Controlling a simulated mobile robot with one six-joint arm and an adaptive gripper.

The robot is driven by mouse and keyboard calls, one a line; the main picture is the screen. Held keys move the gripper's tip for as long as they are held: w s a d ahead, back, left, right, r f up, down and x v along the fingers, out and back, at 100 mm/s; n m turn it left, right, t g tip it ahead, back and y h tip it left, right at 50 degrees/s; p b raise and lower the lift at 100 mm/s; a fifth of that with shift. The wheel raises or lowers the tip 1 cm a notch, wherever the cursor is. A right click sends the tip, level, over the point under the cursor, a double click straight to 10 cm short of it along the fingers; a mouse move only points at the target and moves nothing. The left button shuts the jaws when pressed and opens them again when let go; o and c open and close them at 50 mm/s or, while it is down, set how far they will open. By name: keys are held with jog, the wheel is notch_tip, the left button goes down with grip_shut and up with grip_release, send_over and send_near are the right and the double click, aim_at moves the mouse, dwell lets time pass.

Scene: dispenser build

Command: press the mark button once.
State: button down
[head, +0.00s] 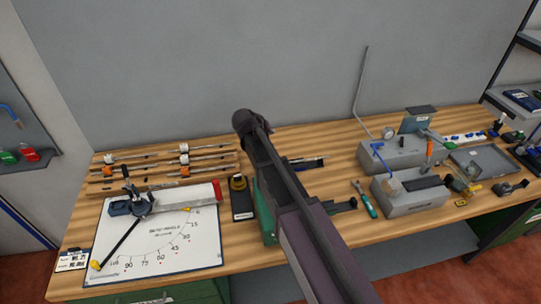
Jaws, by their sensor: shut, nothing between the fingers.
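I cannot make out for sure which thing is the mark button. A small black box (242,204) with a yellow-ringed round part (238,182) on its far end stands on the bench, just right of the white angle board (205,253). No label on it is readable. My arm (290,190) reaches in from the bottom, right of this box, and rises over the bench. My gripper does not show; the arm's dark far end does not reveal fingers. A green block-like thing (265,212) is partly hidden behind the arm.
A grey bending tool with a lever (140,203) sits on the board. Rods on a wooden rack (165,170) lie behind it. Right of my arm are a teal-handled tool (366,203), grey machine blocks (412,198) and a grey tray (478,161). A bent pipe (360,92) rises at the back.

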jog(key=shift+f+b, duration=4.2)
jog(key=shift+f, duration=0.1)
jog(key=shift+f, duration=0.2)
